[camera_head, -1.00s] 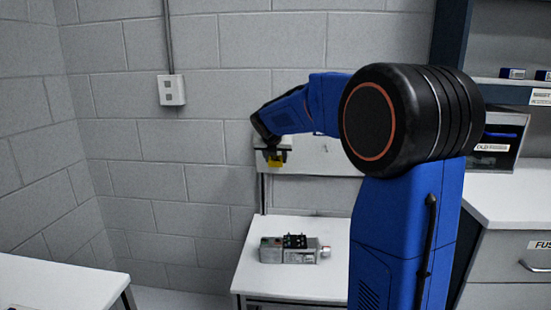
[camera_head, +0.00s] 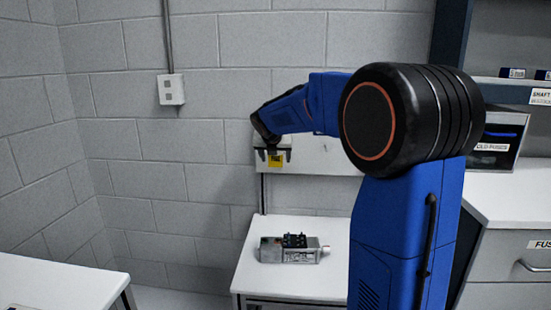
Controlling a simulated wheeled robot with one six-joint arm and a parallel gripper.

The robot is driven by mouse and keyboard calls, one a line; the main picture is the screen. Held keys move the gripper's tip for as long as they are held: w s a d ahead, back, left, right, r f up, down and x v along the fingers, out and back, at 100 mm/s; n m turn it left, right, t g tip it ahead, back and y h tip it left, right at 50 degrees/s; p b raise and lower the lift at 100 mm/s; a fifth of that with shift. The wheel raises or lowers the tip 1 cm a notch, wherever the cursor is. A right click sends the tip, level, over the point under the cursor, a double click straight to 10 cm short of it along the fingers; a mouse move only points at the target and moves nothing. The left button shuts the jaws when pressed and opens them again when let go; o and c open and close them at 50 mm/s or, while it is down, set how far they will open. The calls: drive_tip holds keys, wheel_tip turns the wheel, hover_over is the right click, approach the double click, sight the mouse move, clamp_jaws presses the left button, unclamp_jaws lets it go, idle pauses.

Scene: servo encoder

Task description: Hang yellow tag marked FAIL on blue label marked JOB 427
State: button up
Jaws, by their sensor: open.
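The yellow tag (camera_head: 276,161) is small and hangs near the left end of the white board on the wall, just below my gripper (camera_head: 272,156). Its lettering is too small to read. My gripper is open, its dark fingers apart on either side above the tag. I cannot tell whether they touch it. The blue label marked JOB 427 cannot be made out; my arm covers part of the board.
A small white table (camera_head: 252,279) below holds a grey servo unit (camera_head: 290,249) with black connectors. A white counter (camera_head: 515,196) with a box labelled OLD FUSES (camera_head: 495,146) stands at right. Another white table (camera_head: 60,283) is at lower left. A wall box (camera_head: 171,90) is on the bricks.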

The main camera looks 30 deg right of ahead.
drive_tip(key=v, duration=1.7)
drive_tip(key=s+a+f+m+g+y, duration=0.1)
drive_tip(key=s+a+f+m, duration=0.2)
drive_tip(key=s+f+m, duration=0.5)
drive_tip(key=s+a+f+m+y, duration=0.2)
drive_tip(key=s+f+m, duration=0.7)
drive_tip(key=s, duration=0.7)
drive_tip(key=s+a+f+m+g+y, duration=0.1)
drive_tip(key=s+a+f+m+y, duration=0.1)
drive_tip(key=s+a+f+m, duration=0.3)
drive_tip(key=s+f+m, duration=0.4)
drive_tip(key=s+m, duration=0.3)
drive_tip(key=s, duration=0.1)
drive_tip(key=shift+g, duration=0.3)
drive_tip(key=shift+s+a+r, duration=0.1)
